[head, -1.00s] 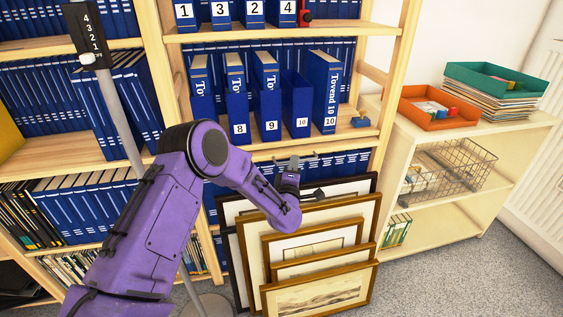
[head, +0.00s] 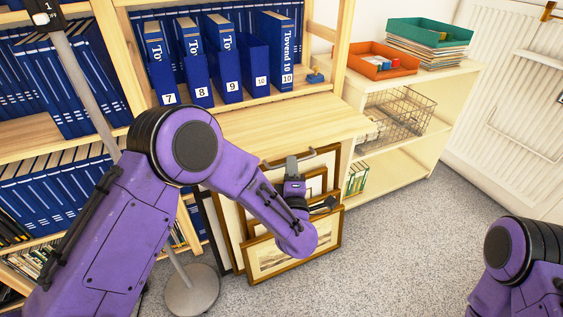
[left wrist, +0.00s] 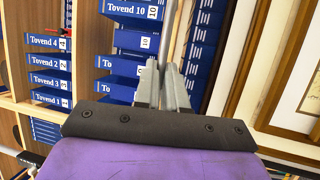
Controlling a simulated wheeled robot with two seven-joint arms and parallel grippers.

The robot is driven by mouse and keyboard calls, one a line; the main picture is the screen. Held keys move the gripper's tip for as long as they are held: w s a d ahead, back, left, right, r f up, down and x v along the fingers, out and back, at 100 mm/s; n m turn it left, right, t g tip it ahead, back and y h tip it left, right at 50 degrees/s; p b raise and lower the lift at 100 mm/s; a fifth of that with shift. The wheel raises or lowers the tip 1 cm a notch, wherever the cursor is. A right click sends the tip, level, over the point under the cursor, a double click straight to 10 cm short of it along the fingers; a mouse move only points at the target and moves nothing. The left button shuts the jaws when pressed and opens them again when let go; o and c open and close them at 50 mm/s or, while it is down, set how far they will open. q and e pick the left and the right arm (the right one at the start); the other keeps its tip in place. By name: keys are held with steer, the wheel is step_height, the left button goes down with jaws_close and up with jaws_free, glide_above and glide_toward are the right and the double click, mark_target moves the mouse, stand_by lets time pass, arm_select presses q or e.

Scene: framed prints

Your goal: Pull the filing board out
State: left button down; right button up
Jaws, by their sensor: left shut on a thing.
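The filing board (head: 285,122) is a pale wooden panel. It sticks out of the shelf unit below the row of numbered blue binders, over the framed prints. A grey bar handle (head: 311,152) is at its front edge. My left gripper (head: 290,160) is shut on this handle, with my purple arm coming in from the left. In the left wrist view the gripper fingers (left wrist: 165,85) are close together on a grey bar. Part of the grip is hidden by my wrist. My right arm shows at the lower right, but its gripper is out of view.
Framed prints (head: 275,258) lean under the board, close to my left wrist. A grey pole with a round base (head: 192,290) stands left of them. A low cream shelf (head: 405,155) with trays and a wire basket is at the right. The carpet at the right is clear.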

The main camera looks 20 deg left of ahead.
arm_select(q)
steer(key=shift+s+d, duration=0.15)
steer(key=c, duration=1.2)
jaws_free()
steer(key=v, duration=1)
steer(key=shift+s, duration=0.25)
